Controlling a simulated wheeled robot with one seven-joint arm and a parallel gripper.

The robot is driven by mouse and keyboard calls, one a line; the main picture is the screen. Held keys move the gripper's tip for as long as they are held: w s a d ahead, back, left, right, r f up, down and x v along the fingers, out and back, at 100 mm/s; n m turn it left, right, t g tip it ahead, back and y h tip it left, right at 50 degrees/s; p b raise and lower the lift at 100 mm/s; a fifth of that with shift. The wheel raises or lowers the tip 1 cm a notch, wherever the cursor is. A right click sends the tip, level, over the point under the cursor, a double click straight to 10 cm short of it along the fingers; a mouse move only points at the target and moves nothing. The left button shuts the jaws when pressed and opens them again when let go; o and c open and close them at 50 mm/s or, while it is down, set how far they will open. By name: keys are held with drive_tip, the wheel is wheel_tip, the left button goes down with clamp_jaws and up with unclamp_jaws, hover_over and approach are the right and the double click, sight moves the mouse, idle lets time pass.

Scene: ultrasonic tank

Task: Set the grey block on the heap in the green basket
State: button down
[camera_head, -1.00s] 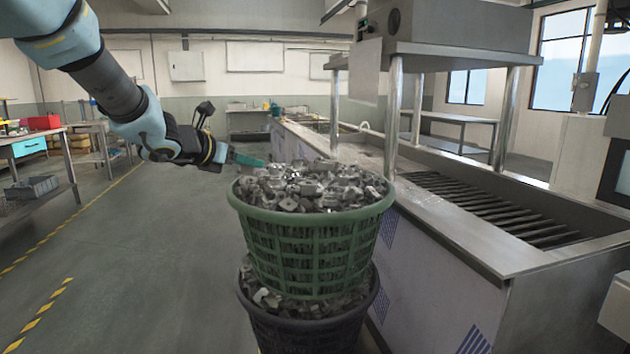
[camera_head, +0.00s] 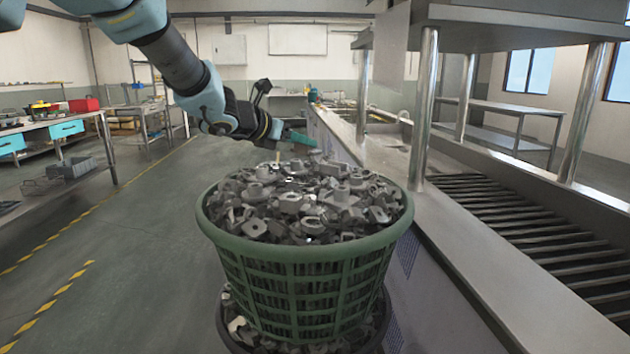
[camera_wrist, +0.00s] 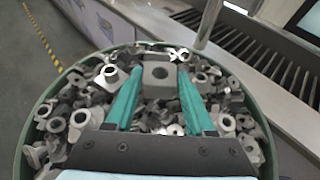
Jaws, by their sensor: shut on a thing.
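The green basket (camera_head: 300,250) is heaped above its rim with grey metal parts. My gripper (camera_head: 308,140) hangs over the far side of the heap in the head view, its green fingers pointing right. In the head view the block is too small to make out.
A second dark basket (camera_head: 238,335) with parts stands under the green one. The steel tank bench (camera_head: 450,230) with its slatted top and posts (camera_head: 424,110) stands close on the right. The floor (camera_head: 140,260) on the left is clear. A side table (camera_head: 60,128) stands farther left.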

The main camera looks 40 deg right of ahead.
sight(299, 190)
wheel_tip(299, 190, down, 9)
drive_tip(key=shift+r, duration=0.1)
drive_tip(key=shift+c, duration=1.3)
unclamp_jaws()
drive_tip(key=shift+a, duration=0.1)
